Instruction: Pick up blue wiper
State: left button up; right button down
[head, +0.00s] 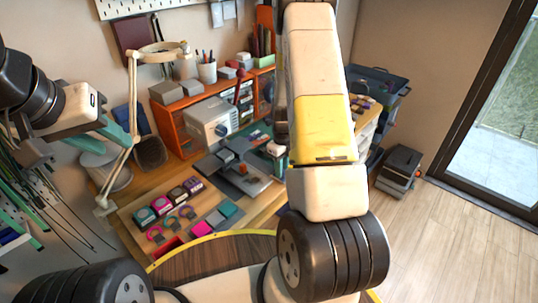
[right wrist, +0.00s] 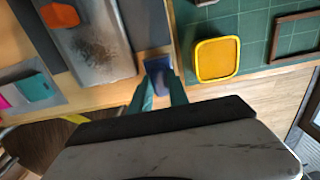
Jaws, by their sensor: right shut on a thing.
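The blue wiper (right wrist: 157,66) shows in the right wrist view, between the green fingertips of my right gripper (right wrist: 157,90). The right gripper is shut on it, at the edge of the wooden bench. The fingers cover its lower part. In the head view my right arm hides the right gripper and the wiper. My left gripper (head: 112,130) is at the upper left of the head view, with a teal finger showing beside the lamp arm. Its opening is not clear.
In the right wrist view a yellow tray (right wrist: 216,59) on a green mat lies right of the wiper, and a worn grey metal plate (right wrist: 92,55) lies left. In the head view a jointed lamp (head: 131,95) stands near my left gripper. Colourful spools (head: 161,204) sit on the bench.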

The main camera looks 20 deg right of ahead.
jog(key=r, duration=0.1)
jog(key=s+r, duration=0.1)
jog(key=r, duration=0.1)
jog(key=shift+r, duration=0.2)
jog(key=s+d+r, duration=0.1)
jog(key=s, duration=1.4)
jog(key=shift+d+r, duration=0.15)
jog(key=shift+d, duration=0.25)
jog(key=c, duration=1.9)
grip_release()
grip_shut()
jog(key=shift+w, duration=0.1)
